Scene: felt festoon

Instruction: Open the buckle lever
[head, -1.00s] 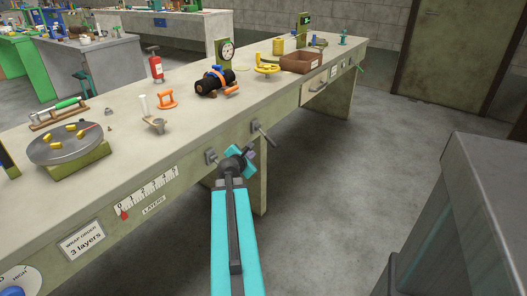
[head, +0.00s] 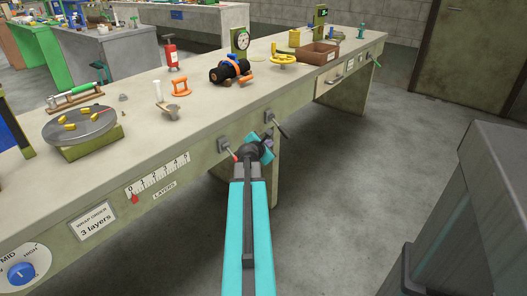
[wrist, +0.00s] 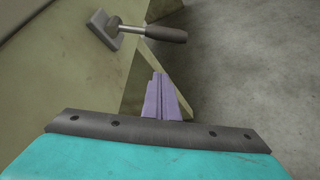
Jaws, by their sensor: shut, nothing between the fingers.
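My gripper (head: 266,148) is low beside the bench's front face, well apart from the roll. In the wrist view its purple fingers (wrist: 160,98) are together and empty. The roll is not in the wrist view.
Two levers stick out of the bench front near my gripper: a left one (head: 228,151) and a right one (head: 277,125). A grey handle (wrist: 165,34) shows in the wrist view. A grey cabinet-like block (head: 480,200) stands right. Floor between is clear.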

